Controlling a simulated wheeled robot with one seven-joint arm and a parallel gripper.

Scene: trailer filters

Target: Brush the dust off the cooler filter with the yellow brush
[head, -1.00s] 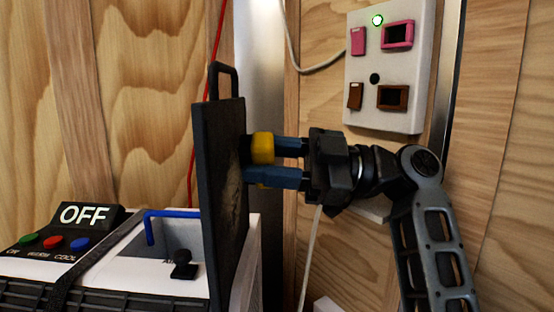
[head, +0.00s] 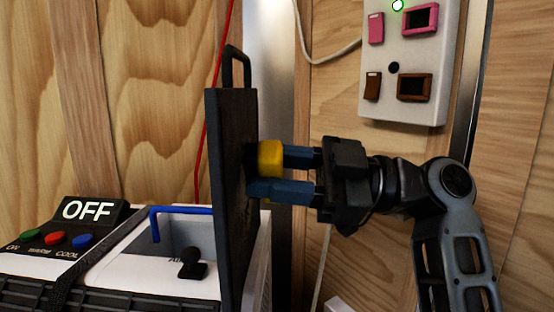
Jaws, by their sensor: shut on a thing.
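The cooler filter (head: 222,180) is a dark upright panel with a loop handle on top, seen nearly edge-on in the head view. It stands at the right end of the white cooler (head: 120,260). My gripper (head: 280,175) is to the right of the filter, with its blue fingers shut on the yellow brush (head: 270,156). The brush's dark bristle side is at the filter's right face and appears to touch it. The fingers hide part of the brush. The dust on that face is hard to make out at this angle.
The cooler's panel (head: 65,235) has an OFF display and several coloured buttons. A blue handle (head: 180,210) and a black knob (head: 192,262) are left of the filter. A white box (head: 405,70) with pink and brown switches and a green light hangs on the wooden wall.

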